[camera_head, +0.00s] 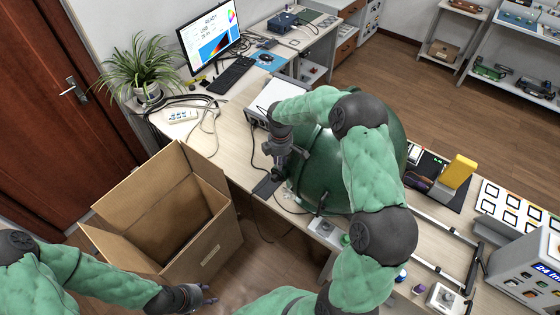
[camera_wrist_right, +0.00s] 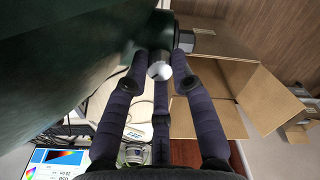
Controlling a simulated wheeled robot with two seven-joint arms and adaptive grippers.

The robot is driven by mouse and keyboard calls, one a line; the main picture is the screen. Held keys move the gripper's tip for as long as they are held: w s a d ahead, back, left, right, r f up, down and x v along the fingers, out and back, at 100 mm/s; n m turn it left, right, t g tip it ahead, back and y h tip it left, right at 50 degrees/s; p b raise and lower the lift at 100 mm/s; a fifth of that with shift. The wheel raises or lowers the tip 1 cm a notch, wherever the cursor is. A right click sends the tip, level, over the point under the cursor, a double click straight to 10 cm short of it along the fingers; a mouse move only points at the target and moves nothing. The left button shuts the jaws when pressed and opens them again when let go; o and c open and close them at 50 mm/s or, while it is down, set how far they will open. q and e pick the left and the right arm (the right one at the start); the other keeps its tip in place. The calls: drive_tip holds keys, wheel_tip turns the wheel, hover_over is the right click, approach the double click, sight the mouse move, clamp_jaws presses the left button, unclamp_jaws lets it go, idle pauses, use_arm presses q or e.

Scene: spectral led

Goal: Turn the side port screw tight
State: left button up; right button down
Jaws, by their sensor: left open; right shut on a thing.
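The large dark green sphere (camera_head: 318,150) stands on the desk and fills the upper left of the right wrist view (camera_wrist_right: 60,70). My right gripper (camera_head: 279,172) is at the sphere's left side. In the right wrist view my right gripper (camera_wrist_right: 160,78) has its fingers closed around the side port screw, whose pale round end (camera_wrist_right: 159,71) shows between them below a dark port collar (camera_wrist_right: 157,32). In the head view the screw is hidden by the gripper. My left gripper (camera_head: 200,298) is open and empty, low beside the cardboard box.
An open cardboard box (camera_head: 205,247) stands on the floor left of the desk. A white instrument (camera_head: 262,104), cables and a power strip (camera_head: 180,115) lie near the sphere. A monitor (camera_head: 208,38) and keyboard (camera_head: 231,75) are behind. A yellow block (camera_head: 459,171) stands to the right.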

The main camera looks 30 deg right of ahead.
drive_tip(key=shift+d, duration=0.1)
drive_tip(key=m+b, duration=0.2)
drive_tip(key=m, duration=0.1)
drive_tip(key=shift+f+m, duration=0.1)
drive_tip(key=shift+m, duration=0.3)
drive_tip(key=m+b, duration=0.3)
drive_tip(key=m, duration=0.2)
drive_tip(key=m+b, duration=0.2)
drive_tip(key=m, duration=0.4)
drive_tip(key=shift+s, duration=0.1)
drive_tip(key=m+b, duration=0.1)
drive_tip(key=m, duration=0.3)
drive_tip(key=shift+m, duration=0.4)
drive_tip(key=shift+a+b, duration=0.2)
drive_tip(key=shift+b, duration=0.1)
drive_tip(key=c, duration=1.3)
unclamp_jaws()
drive_tip(key=shift+s, duration=0.1)
